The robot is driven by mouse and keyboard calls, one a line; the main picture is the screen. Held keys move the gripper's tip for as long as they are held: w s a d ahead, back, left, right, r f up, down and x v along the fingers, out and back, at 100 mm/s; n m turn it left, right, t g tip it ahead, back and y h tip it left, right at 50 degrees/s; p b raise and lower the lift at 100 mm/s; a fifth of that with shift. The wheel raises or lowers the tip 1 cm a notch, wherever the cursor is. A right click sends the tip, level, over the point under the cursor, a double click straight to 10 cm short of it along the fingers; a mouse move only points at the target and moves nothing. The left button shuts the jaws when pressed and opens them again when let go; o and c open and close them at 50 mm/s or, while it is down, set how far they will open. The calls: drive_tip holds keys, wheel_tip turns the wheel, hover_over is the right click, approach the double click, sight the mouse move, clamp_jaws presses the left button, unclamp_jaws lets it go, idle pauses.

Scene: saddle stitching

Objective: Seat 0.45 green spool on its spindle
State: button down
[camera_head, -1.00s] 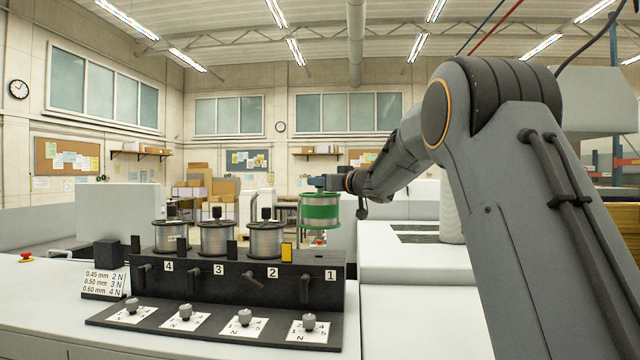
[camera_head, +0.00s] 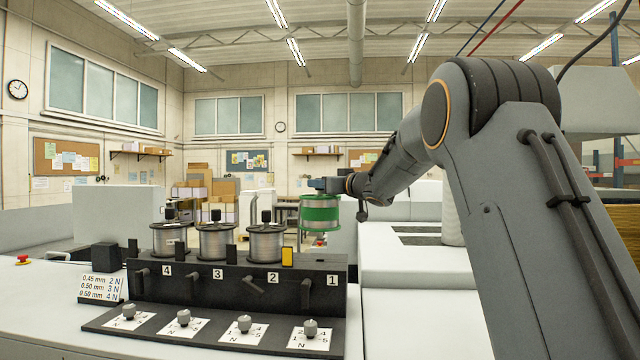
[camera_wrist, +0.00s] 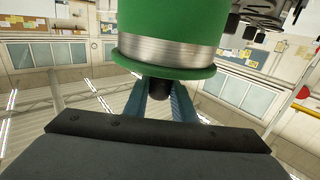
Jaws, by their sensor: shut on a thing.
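The green spool (camera_head: 320,213), with a band of silvery wire, hangs upright in the air above the right end of the black rack (camera_head: 300,262), over the place marked 1. My gripper (camera_head: 320,184) is shut on the dark stem at the spool's end. In the wrist view the green spool (camera_wrist: 165,25) fills the top, and the blue-grey fingers of my gripper (camera_wrist: 160,95) close around its dark stem. A gap shows between spool and rack. I cannot clearly make out a spindle at place 1.
Three grey wire spools (camera_head: 265,243) stand at places 2, 3 and 4, left of the green one. A yellow block (camera_head: 287,257) stands between places 2 and 1. A card (camera_head: 101,288) lists 0.45 mm 2 N. Knobs (camera_head: 310,328) line the front.

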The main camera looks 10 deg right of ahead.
sight(333, 218)
drive_tip(key=shift+f+b, duration=1.45)
drive_tip(key=shift+f, duration=1)
drive_tip(key=shift+p, duration=1)
idle(0.7)
drive_tip(key=shift+f+b, duration=1.15)
drive_tip(key=shift+f, duration=1.05)
idle(0.8)
drive_tip(key=c, duration=1.4)
unclamp_jaws()
drive_tip(key=shift+s+f, duration=0.1)
drive_tip(key=shift+f, duration=0.5)
drive_tip(key=shift+r+b+v, duration=0.15)
drive_tip(key=shift+b+v, duration=0.6)
drive_tip(key=shift+v, duration=1.2)
drive_tip(key=shift+r+b+v, duration=0.15)
drive_tip(key=shift+b+v, duration=0.6)
drive_tip(key=shift+v, duration=1.15)
